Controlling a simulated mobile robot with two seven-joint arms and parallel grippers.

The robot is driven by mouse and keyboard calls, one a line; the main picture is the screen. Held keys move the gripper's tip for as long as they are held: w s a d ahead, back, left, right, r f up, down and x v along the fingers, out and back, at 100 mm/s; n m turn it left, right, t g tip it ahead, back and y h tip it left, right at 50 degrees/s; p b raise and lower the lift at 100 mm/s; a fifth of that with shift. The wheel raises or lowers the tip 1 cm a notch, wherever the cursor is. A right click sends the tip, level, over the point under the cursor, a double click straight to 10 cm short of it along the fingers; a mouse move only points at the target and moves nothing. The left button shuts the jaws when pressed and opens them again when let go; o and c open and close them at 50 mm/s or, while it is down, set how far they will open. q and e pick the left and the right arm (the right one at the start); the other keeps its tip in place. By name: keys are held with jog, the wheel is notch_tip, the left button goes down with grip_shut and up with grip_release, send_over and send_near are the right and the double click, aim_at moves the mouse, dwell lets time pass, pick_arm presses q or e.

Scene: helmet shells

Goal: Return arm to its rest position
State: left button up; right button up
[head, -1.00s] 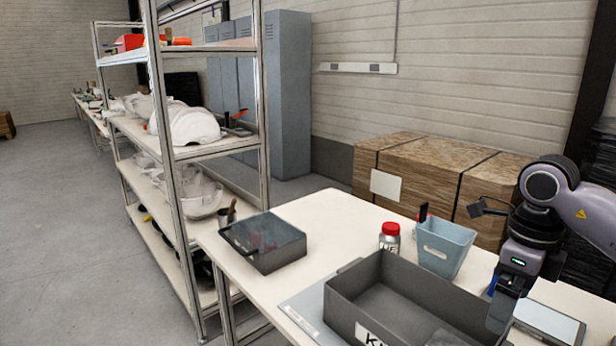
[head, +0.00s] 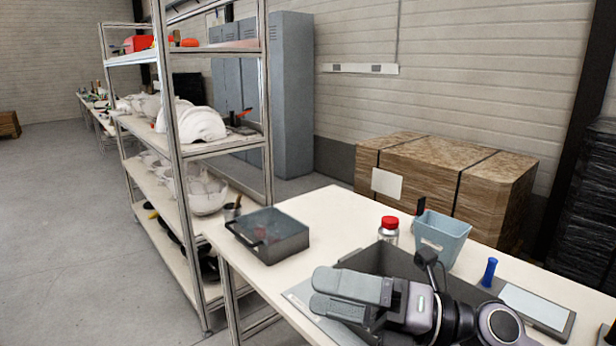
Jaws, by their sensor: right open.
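My right gripper (head: 318,291) lies level over the dark grey bin (head: 382,257) on the table, its two fingers pointing left. The fingers are apart with nothing between them. My right forearm comes in from the lower right and hides most of the bin and its label. I cannot tell how high the gripper is above the bin. My left gripper is not in view.
A shelf rack (head: 172,160) with white helmet shells (head: 192,122) stands left.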

jog(key=w+d+m+t+h, duration=0.2)
jog(key=d+m+t+h, duration=0.15)
jog(key=m+t, duration=0.45)
jog(key=w+d+m+t+h, duration=0.2)
jog(key=d+m+t, duration=0.3)
jog(key=m, duration=0.5)
jog(key=s+d+f+m+h, duration=0.1)
jog(key=d+f+m+h, duration=0.7)
jog(key=f+m+h, duration=0.45)
jog(key=s+d+f+m+g+h, duration=0.15)
jog(key=s+f+m+g, duration=0.25)
jog(key=s+f+g, duration=0.6)
jog(key=s+d+f+m+g, duration=0.2)
jog(key=s+f+m+g, duration=0.35)
jog(key=s, duration=0.75)
jog(key=w+a+f+n+t+y+b, duration=0.1)
jog(key=w+f+t, duration=0.2)
jog(key=f, duration=0.3)
jog(key=w+a+f+n+t+y+b, duration=0.1)
jog(key=w+a+f+t+b, duration=0.1)
jog(key=f+t, duration=0.3)
jog(key=shift+w+f+t, duration=0.35)
jog(key=shift+w+f, duration=0.3)
jog(key=shift+f, duration=0.45)
